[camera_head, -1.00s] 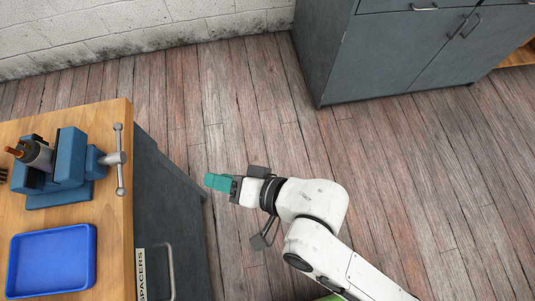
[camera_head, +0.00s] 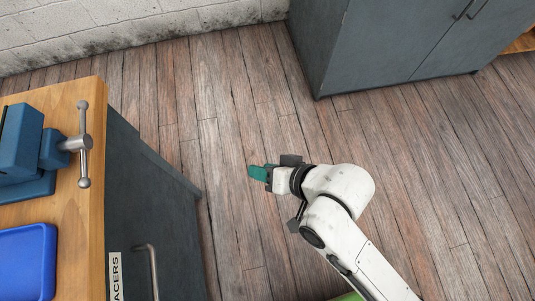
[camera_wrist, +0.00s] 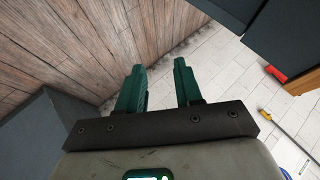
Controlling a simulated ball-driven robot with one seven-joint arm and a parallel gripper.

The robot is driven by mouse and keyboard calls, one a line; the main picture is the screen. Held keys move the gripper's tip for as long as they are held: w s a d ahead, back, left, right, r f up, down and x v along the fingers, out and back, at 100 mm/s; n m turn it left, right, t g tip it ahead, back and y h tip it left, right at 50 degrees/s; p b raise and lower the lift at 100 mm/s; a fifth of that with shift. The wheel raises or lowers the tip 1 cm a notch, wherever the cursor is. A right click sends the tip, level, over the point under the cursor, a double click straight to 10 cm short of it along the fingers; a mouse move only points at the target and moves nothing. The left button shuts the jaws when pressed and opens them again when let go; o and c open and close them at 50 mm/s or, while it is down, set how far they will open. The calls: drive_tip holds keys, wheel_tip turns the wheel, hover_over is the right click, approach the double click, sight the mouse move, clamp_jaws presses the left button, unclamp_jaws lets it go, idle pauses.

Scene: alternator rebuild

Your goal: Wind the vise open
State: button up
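The blue vise (camera_head: 22,150) stands on the wooden bench top at the left edge of the head view, partly cut off. Its steel screw end and crossbar handle (camera_head: 83,144) face right, at the bench edge; the bar lies nearly along that edge. My gripper (camera_head: 257,172) is to the right of the bench, over the wooden floor, well apart from the handle. In the wrist view my gripper (camera_wrist: 159,75) has its two green fingers spread with nothing between them. The vise is not seen in the wrist view.
A blue tray (camera_head: 28,262) lies on the bench (camera_head: 75,225), above a grey cabinet with a handle (camera_head: 151,272). A large grey cabinet (camera_head: 400,45) stands at the back right. Wooden floor between them is clear. A red object (camera_wrist: 276,74) shows in the wrist view.

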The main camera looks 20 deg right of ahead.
drive_tip(key=shift+d+f, duration=0.25)
idle(0.5)
